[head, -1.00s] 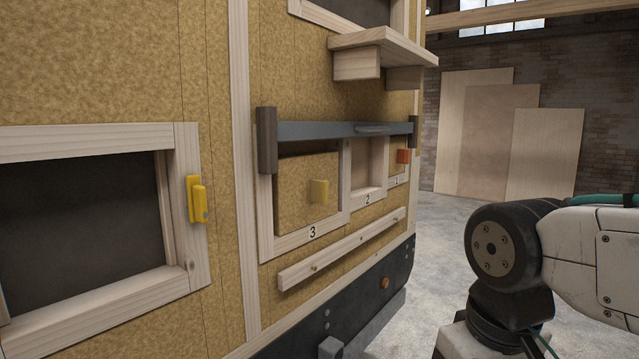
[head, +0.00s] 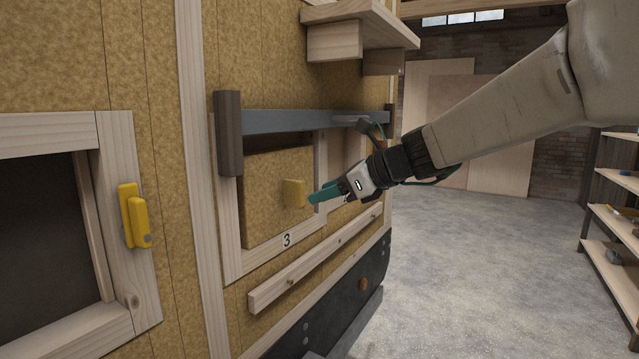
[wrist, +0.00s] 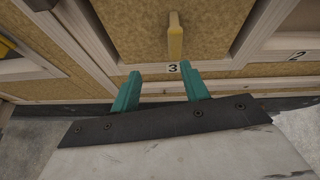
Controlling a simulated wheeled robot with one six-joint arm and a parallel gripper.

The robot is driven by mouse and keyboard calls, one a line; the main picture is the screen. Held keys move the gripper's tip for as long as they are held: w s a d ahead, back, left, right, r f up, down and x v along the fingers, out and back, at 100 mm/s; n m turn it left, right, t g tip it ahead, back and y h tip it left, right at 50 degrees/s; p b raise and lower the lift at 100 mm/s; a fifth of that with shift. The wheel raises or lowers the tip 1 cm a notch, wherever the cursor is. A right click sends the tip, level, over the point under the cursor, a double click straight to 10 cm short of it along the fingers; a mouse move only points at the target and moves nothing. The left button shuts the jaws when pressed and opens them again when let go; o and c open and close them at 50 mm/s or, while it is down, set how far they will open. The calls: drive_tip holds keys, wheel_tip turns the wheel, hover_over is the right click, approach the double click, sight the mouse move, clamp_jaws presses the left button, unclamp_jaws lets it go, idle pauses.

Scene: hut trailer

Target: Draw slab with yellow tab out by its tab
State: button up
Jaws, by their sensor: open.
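The slab (head: 268,212) is a tan fibre panel standing in the wooden-framed opening marked 3. Its yellow tab (head: 294,193) sticks out from its face toward the right side. In the wrist view the tab (wrist: 175,38) lies ahead of the fingers, above the number 3. My gripper (head: 320,195) has teal fingers and sits just right of the tab in the head view. In the wrist view the gripper (wrist: 161,84) is open, with nothing between its fingers and a gap between their tips and the tab.
A grey bar (head: 300,122) crosses above the slab, with a dark wooden block (head: 228,133) at its left end. A wooden rail (head: 320,258) runs below. A shelf (head: 360,22) juts out above. A yellow latch (head: 134,215) is left.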

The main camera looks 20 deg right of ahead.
sight(303, 192)
drive_tip(key=shift+w+a+f+m+t, duration=0.15)
drive_tip(key=shift+w+a+f+m, duration=0.3)
drive_tip(key=shift+w, duration=0.8)
drive_tip(key=shift+w+a+f+m+t, duration=0.2)
drive_tip(key=shift+w+a, duration=0.3)
drive_tip(key=shift+w, duration=0.8)
drive_tip(key=shift+w+a+f+m+t, duration=0.15)
drive_tip(key=shift+w+a+f+m, duration=0.3)
drive_tip(key=shift+w, duration=0.8)
drive_tip(key=shift+r, duration=0.1)
clamp_jaws()
